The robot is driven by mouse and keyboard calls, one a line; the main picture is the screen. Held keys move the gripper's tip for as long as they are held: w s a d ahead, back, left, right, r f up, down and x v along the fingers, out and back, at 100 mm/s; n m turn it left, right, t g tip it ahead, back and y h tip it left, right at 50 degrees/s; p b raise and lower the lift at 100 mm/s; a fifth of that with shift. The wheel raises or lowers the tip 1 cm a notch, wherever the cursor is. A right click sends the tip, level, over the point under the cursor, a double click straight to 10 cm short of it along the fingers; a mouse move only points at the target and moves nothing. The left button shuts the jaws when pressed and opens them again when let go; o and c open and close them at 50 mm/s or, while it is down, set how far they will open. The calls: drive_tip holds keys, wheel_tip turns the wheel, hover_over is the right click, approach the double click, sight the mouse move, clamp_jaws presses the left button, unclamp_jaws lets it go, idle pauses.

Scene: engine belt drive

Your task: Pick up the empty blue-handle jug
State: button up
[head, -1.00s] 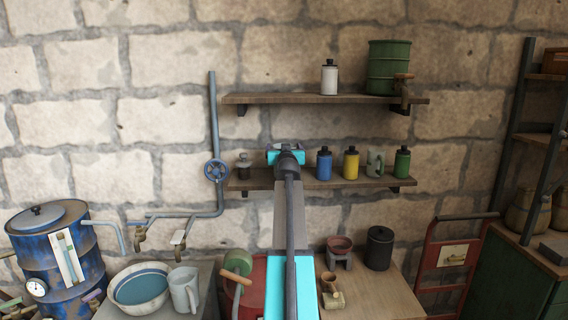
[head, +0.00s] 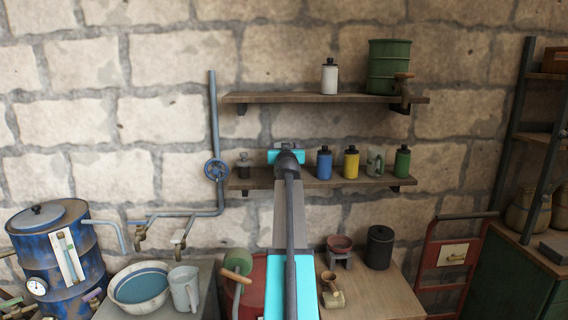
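No jug with a clearly blue handle shows. A grey jug (head: 184,289) stands upright on the bench at the lower left, beside a bowl; its handle looks grey and its inside cannot be made out. A small jug with a green handle (head: 375,164) stands on the lower shelf, between a yellow and a green bottle. My gripper (head: 286,153) is in front of the lower shelf, left of the blue bottle (head: 324,163). I see it from behind, so its fingers and anything between them are hidden. My arm covers part of the shelf behind it.
The lower shelf (head: 330,182) also holds a small grey bottle (head: 244,165). The upper shelf (head: 300,98) has a white bottle and a green drum. A water-filled bowl (head: 165,304), a blue barrel (head: 60,262) and a pipe with taps are at left. The right bench has free room.

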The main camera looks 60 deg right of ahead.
drive_tip(key=shift+a+r+b, duration=0.1)
drive_tip(key=shift+r+b, duration=0.1)
drive_tip(key=shift+b, duration=0.2)
drive_tip(key=shift+r+b, duration=1.3)
drive_tip(key=shift+r, duration=2)
drive_tip(key=b+v, duration=0.4)
drive_tip(key=v, duration=1.5)
drive_tip(key=shift+s+a, duration=0.25)
drive_tip(key=shift+s, duration=0.1)
